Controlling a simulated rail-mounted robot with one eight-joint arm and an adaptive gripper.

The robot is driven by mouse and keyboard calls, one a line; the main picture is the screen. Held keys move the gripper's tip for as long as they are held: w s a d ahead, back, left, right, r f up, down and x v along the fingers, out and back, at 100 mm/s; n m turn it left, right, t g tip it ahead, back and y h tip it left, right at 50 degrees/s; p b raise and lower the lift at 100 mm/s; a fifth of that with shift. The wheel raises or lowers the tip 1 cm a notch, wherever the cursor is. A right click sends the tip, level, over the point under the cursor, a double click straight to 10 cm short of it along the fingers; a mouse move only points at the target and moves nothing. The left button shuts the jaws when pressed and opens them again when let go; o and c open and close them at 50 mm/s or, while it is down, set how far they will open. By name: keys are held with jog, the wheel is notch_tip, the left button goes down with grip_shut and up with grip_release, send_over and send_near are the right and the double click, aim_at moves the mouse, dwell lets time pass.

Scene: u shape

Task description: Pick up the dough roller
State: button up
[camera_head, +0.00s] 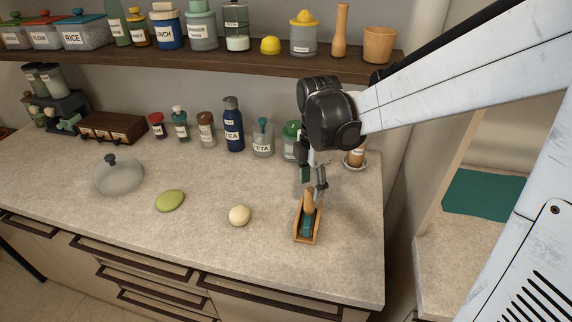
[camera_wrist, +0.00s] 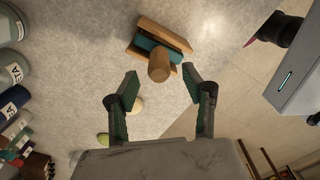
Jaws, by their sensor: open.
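What looks like the dough roller (camera_head: 308,203) is a light wooden, round-ended piece at the right of the counter. It rises from a small wooden tray (camera_head: 297,234) with a teal part inside. In the wrist view the roller's rounded wooden end (camera_wrist: 159,70) points toward the camera, with the wooden tray (camera_wrist: 149,25) behind it. My gripper (camera_head: 314,178) is open and empty, just above the roller. In the wrist view my gripper (camera_wrist: 160,82) has its two fingers on either side of the wooden end in the picture, without visible contact.
A pale round ball (camera_head: 239,216), a green oval (camera_head: 170,201) and a glass lid (camera_head: 118,176) lie to the left. Jars and bottles, including a blue bottle (camera_head: 233,125), line the back. A shelf (camera_head: 200,58) hangs above. The counter's front and right edges are close.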

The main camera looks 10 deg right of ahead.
aim_at(311, 189)
jog(key=shift+w+f, duration=0.1)
jog(key=shift+f, duration=1.55)
jog(key=shift+c, duration=0.5)
grip_shut()
